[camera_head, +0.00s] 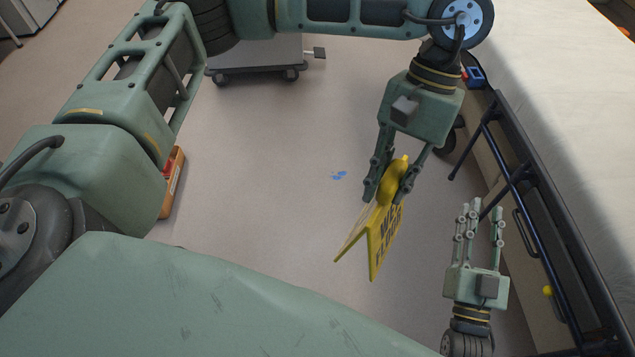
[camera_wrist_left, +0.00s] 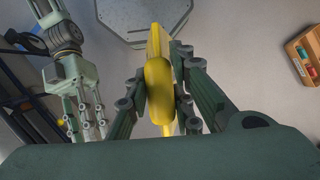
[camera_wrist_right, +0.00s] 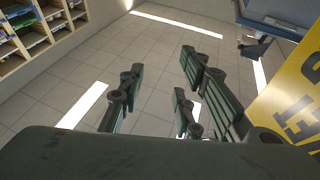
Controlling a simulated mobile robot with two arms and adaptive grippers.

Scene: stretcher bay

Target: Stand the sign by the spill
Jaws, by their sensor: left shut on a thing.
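The yellow wet-floor sign (camera_head: 384,235) hangs from my left gripper (camera_head: 390,185), its two panels spread apart at the bottom. The left gripper is shut on the sign's top, which also shows between the fingers in the left wrist view (camera_wrist_left: 159,90). The blue spill (camera_head: 339,175) is a small patch of spots on the floor, left of the sign in the head view. My right gripper (camera_head: 480,222) is open and empty, right of the sign and beside the stretcher. In the right wrist view part of the sign (camera_wrist_right: 290,100) shows at the right edge.
The stretcher (camera_head: 560,110) with its dark side rail (camera_head: 530,190) runs down the right side. An orange-brown box (camera_head: 173,185) stands on the floor at left. A grey wheeled base (camera_head: 258,58) stands at the back. The floor around the spill is clear.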

